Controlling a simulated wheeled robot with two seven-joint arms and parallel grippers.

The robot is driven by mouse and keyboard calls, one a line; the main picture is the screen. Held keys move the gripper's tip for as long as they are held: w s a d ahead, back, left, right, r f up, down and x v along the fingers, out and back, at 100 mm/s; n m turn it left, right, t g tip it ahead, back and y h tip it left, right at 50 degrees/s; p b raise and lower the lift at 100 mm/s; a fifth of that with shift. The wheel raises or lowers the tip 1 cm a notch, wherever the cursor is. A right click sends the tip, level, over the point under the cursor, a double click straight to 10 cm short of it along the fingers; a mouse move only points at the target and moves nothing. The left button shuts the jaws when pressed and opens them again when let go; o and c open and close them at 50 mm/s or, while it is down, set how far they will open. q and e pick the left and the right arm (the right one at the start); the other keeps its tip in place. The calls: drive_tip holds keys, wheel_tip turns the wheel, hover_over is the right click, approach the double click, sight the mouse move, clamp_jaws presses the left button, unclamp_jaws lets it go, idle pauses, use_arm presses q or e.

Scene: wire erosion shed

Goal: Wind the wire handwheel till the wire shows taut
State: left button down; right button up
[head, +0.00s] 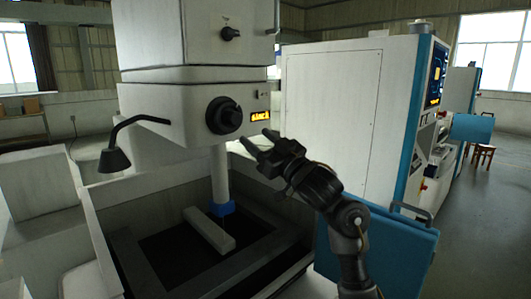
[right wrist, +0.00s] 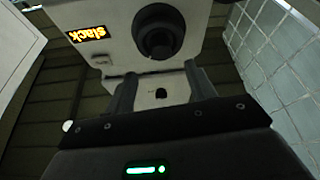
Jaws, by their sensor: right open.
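The wire handwheel (head: 223,115) is a black round knob on the front of the white machine head (head: 160,95). It also shows in the right wrist view (right wrist: 158,32), beyond my fingertips. My left gripper is not in view.
A smaller black knob (head: 230,33) sits higher on the machine. A black lamp (head: 114,158) on a bent arm hangs at left. Below are the work tank (head: 98,240) and a pale block (head: 208,231). A white and blue cabinet (head: 330,120) stands at right.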

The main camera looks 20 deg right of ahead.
drive_tip(key=shift+v, duration=1.2)
